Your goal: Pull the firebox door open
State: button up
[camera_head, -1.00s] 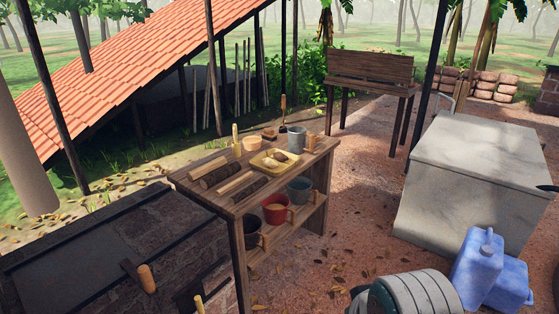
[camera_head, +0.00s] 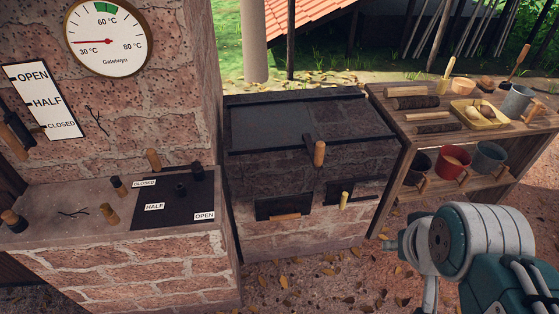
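The low brick stove has a dark plate on top and two dark metal doors low on its front. The left door (camera_head: 277,207) has a wooden bar handle (camera_head: 285,217); it looks closed. The right door (camera_head: 368,190) has a pale upright handle (camera_head: 344,200) at its left and also looks closed. I cannot tell for certain which one is the firebox door. My white and teal arm is at the lower right, apart from both doors. Its grey end, where my gripper (camera_head: 392,245) seems to be, points left; its fingers are not clear. I see nothing held.
A brick block with levers and a plate (camera_head: 180,200) marked closed, half and open stands at the left, below a round gauge (camera_head: 109,38). A wooden table (camera_head: 480,131) with logs, a tray and pots stands right of the stove. Leaf-strewn ground in front is clear.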

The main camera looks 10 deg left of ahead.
aim_at(271, 124)
jog(key=u, duration=0.3)
jog(key=i+j+z, duration=0.2)
jog(key=i, duration=0.25)
jog(key=i+j+z, duration=0.15)
jog(key=i+j, duration=0.25)
